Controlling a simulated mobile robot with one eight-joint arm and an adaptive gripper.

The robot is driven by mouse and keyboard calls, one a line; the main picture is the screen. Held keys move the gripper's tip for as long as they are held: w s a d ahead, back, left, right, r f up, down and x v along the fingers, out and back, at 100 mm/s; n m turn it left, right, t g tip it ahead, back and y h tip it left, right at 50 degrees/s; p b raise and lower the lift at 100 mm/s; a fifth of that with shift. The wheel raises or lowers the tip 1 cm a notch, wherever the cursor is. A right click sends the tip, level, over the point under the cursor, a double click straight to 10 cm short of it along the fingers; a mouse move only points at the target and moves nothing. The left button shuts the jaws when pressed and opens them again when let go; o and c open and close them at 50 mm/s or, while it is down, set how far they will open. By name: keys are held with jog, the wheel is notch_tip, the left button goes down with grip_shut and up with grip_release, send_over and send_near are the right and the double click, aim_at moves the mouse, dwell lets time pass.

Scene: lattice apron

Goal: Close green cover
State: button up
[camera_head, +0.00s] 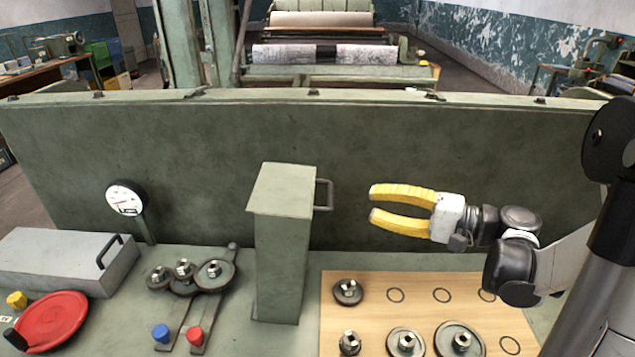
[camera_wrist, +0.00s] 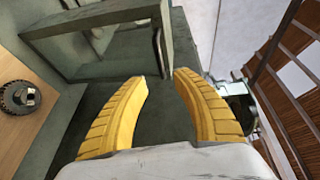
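The green cover (camera_head: 281,255) stands upright on the green bench, between the gear train and the wooden board. A dark handle (camera_head: 328,194) sticks out from its right side near the top. My gripper (camera_head: 373,204) is to the right of the handle, at about its height in the picture, with its yellow fingers apart and nothing between them. In the wrist view the cover (camera_wrist: 95,17) shows as a hollow green frame beyond the fingertips. The handle (camera_wrist: 158,52) appears just ahead of the gap between the fingers (camera_wrist: 161,76). I see no contact.
Meshed gears (camera_head: 184,270) with blue and red knobs lie left of the cover. A grey box (camera_head: 65,258), a red disc (camera_head: 52,320) and a dial gauge (camera_head: 126,199) are further left. The wooden board (camera_head: 375,300) holds several gears. A green panel (camera_head: 180,145) rises behind.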

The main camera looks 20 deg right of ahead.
aim_at(331, 194)
jog(key=b+x, duration=0.2)
jog(key=x, duration=0.8)
jog(key=shift+a, duration=0.3)
grip_shut()
